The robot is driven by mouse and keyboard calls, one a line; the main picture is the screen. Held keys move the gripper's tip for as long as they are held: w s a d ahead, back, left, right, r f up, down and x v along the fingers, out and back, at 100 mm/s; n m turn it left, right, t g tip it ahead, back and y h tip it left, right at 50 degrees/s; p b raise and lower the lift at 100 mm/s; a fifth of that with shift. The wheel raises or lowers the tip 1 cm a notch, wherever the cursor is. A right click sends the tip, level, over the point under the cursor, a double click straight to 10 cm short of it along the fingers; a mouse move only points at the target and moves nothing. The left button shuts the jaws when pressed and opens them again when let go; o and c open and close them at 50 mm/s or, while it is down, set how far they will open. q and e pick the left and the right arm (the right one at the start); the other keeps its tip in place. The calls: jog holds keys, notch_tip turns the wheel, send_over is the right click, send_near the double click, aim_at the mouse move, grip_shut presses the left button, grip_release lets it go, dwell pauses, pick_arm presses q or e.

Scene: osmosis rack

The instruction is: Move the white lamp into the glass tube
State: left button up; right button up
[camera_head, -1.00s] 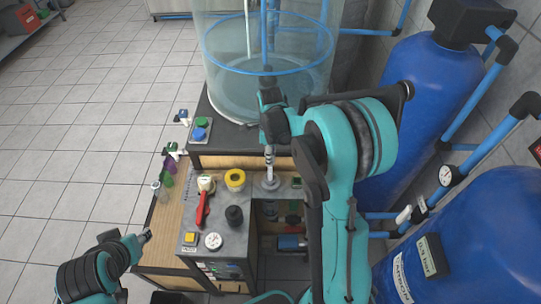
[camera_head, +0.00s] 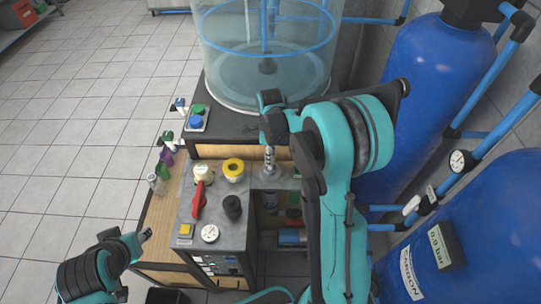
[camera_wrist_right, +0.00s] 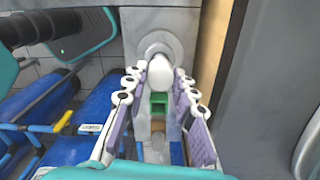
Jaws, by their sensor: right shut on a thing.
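My right gripper (camera_head: 269,162) points down over the round fitting (camera_head: 269,171) on the grey bench top. In the right wrist view, its fingers (camera_wrist_right: 160,80) are shut on the white lamp (camera_wrist_right: 160,73), which shows a rounded white end between the fingertips. The ringed opening of the fitting (camera_wrist_right: 152,48) shows just beyond the lamp. I cannot tell whether the lamp is inside it. I cannot make out the glass tube clearly. My left gripper (camera_head: 146,235) is at the lower left, away from the bench parts, too small to read.
A large clear tank (camera_head: 265,75) stands behind the bench. Blue pressure tanks (camera_head: 425,85) and pipes crowd the right side. A red-handled valve (camera_head: 199,197), a yellow ring (camera_head: 233,168) and a black knob (camera_head: 232,207) stand left of the fitting. Tiled floor at left is clear.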

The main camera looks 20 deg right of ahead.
jog(key=shift+f, duration=0.1)
jog(key=shift+f+b, duration=1.3)
jog(key=o, duration=0.9)
jog(key=shift+r, duration=0.1)
jog(key=shift+o, duration=0.4)
jog(key=o, duration=0.4)
jog(key=shift+c, duration=0.2)
notch_tip(320, 180, up, 8)
jog(key=p, duration=0.5)
jog(key=shift+r+p, duration=0.1)
jog(key=shift+p, duration=0.2)
